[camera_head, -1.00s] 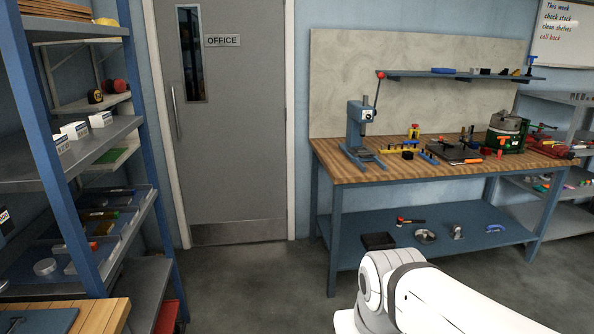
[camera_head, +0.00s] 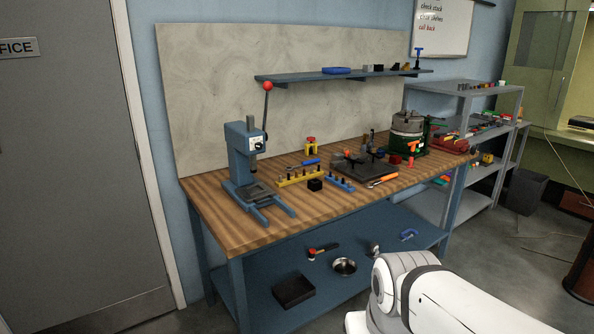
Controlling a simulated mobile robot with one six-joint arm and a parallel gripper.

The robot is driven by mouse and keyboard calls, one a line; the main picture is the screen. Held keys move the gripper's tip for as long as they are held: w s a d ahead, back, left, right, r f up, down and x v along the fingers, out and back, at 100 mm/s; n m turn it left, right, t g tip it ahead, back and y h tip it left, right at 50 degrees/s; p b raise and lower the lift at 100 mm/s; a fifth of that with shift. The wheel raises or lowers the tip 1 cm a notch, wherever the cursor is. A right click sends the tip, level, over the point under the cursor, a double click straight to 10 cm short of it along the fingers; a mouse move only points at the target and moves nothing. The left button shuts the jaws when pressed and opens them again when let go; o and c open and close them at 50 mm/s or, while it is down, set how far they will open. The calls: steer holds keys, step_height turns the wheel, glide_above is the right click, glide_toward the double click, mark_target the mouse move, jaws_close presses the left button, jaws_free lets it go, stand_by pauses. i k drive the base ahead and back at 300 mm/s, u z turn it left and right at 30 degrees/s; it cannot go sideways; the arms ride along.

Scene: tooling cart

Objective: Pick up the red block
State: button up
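I cannot pick out a red block with certainty. A small red piece (camera_head: 410,161) shows on the wooden workbench (camera_head: 225,222), in front of the green and grey machine (camera_head: 408,135); it is too small to tell its exact shape. Other red spots are a ball on the press lever and red items farther right. My gripper is not in view; only a white link of my arm shows at the bottom right.
A blue arbor press (camera_head: 243,160) stands on the bench's left. A yellow peg holder (camera_head: 300,177), a black block (camera_head: 315,185) and a dark plate (camera_head: 362,168) lie mid-bench. A grey shelf unit (camera_head: 455,90) stands right. Open floor shows at the lower right.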

mark_target(394, 158)
steer(key=z, duration=0.2)
steer(key=i, duration=0.95)
steer(key=z, duration=0.3)
